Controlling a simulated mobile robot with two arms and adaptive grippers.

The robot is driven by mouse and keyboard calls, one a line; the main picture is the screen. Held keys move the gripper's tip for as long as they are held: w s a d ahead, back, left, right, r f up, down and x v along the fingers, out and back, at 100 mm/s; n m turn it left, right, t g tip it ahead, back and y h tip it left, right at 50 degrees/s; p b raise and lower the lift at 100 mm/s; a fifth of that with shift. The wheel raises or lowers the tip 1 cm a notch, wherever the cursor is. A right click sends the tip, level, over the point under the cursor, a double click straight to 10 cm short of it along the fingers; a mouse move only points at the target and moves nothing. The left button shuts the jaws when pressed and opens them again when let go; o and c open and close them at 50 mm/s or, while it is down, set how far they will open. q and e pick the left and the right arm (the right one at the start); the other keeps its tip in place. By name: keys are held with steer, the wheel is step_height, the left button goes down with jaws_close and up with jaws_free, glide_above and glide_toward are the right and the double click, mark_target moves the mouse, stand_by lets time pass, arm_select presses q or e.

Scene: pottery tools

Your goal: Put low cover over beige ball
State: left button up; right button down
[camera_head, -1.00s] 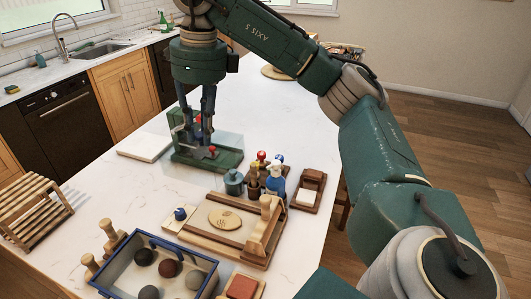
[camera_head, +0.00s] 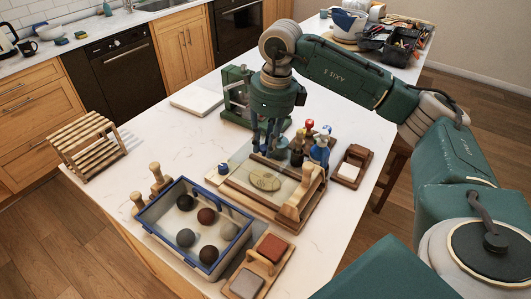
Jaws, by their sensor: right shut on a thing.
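My right gripper (camera_head: 270,150) points down and is shut on a clear, see-through low cover (camera_head: 240,160), whose faint edges show around the fingertips. The cover is above the back part of a wooden board with a round stamped beige disc (camera_head: 265,180); its exact height is hard to tell. My left gripper is out of view.
Small bottles (camera_head: 320,145) stand just right of my gripper. A green press (camera_head: 238,92) stands behind it. A wooden rack (camera_head: 88,143) is at the left edge. A red block (camera_head: 271,247) on a wooden holder is beside the tray.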

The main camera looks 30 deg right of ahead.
mark_target(264, 158)
step_height(264, 158, down, 4)
steer(key=shift+p, duration=0.45)
steer(key=shift+f, duration=0.1)
steer(key=shift+f, duration=0.15)
steer(key=c, duration=1.6)
jaws_free()
steer(key=shift+o, duration=0.2)
